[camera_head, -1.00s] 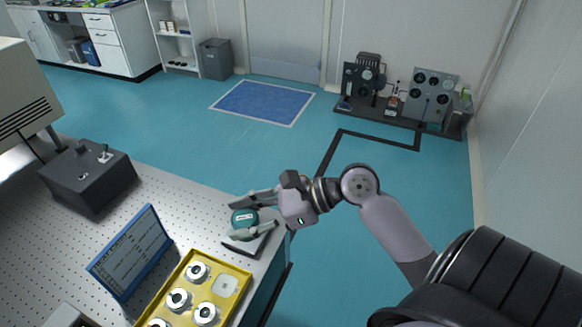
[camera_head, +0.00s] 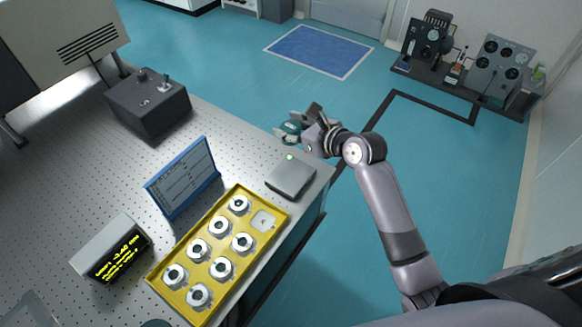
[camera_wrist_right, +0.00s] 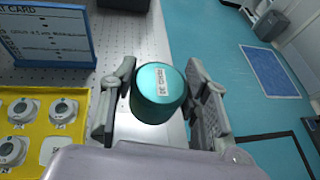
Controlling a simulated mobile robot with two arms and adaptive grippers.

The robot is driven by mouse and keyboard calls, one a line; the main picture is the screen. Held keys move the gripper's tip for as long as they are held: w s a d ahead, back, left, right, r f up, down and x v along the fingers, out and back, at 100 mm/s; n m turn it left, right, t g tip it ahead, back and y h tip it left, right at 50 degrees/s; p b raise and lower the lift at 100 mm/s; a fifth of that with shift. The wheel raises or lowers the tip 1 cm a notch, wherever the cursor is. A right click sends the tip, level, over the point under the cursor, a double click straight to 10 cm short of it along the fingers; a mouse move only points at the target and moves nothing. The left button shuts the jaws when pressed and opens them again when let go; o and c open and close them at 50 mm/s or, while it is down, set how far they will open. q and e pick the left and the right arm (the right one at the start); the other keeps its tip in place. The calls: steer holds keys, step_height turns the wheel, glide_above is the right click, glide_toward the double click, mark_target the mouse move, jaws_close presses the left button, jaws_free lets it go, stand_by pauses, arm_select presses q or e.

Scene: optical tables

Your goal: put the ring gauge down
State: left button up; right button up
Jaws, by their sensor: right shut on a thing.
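The ring gauge is a short teal cylinder (camera_head: 291,127) with a white label, and it shows large in the right wrist view (camera_wrist_right: 158,92). My right gripper (camera_head: 287,130) is shut on it, with one finger on each side. In the head view, gauge and gripper appear beyond the grey flat block (camera_head: 291,177), near the table's edge; the gauge's height above the table is hard to tell. My left gripper is not in view.
A yellow tray (camera_head: 185,262) holds several silver ring pieces and one pale square spot. A blue card stand (camera_head: 182,177), a display box (camera_head: 112,250) and a dark switch box (camera_head: 148,106) stand on the perforated table (camera_head: 70,165). Free tabletop lies between the switch box and grey block.

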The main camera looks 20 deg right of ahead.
glide_above(291, 175)
step_height(291, 175, down, 10)
steer(key=shift+w+f+b, duration=0.1)
steer(key=shift+f+b, duration=0.05)
steer(key=shift+b, duration=0.25)
steer(key=shift+f+b, duration=0.55)
steer(key=shift+f, duration=2)
steer(key=shift+f, duration=0.1)
steer(key=o, duration=1.3)
